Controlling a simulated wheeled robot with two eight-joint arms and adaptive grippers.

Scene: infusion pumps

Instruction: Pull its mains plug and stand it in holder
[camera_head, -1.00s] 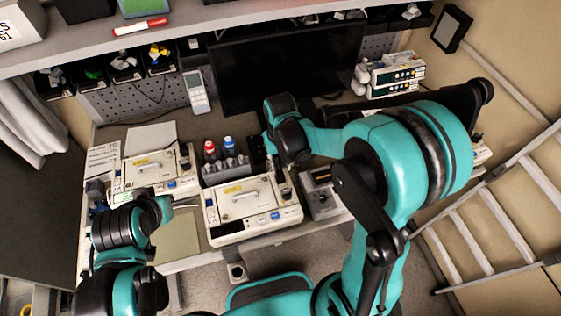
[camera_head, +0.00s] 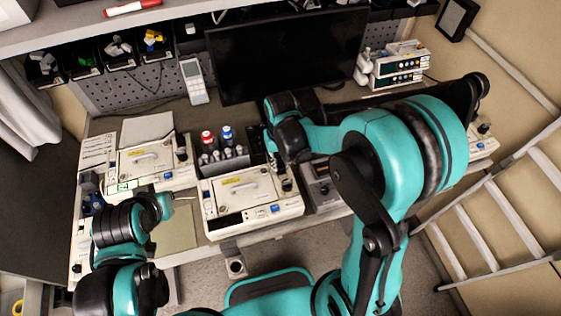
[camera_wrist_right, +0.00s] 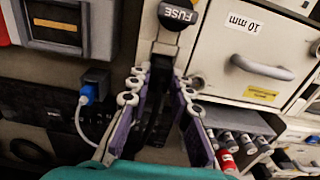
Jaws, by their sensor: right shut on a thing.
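My right gripper (camera_wrist_right: 157,102) is shut on a narrow black piece (camera_wrist_right: 160,72), apparently the mains plug; the fingers hide much of it, and I cannot tell whether it is still seated. In the head view my right gripper (camera_head: 283,172) is over the back right of a cream unit (camera_head: 235,222) with a handled lid. In the wrist view that unit (camera_wrist_right: 225,45) is beside the fingers, with a black FUSE knob (camera_wrist_right: 178,14) just beyond them. A blue plug (camera_wrist_right: 88,94) with a white cable sits in a dark socket, apart from the fingers. My left gripper (camera_head: 184,198) is near the left cream unit (camera_head: 150,185); its fingertips are unclear.
A rack (camera_head: 224,161) with red- and blue-capped bottles stands behind the middle unit. A dark monitor (camera_head: 285,60) is at the back, with stacked pumps (camera_head: 395,68) to its right. A grey box (camera_head: 322,188) sits right of the middle unit.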

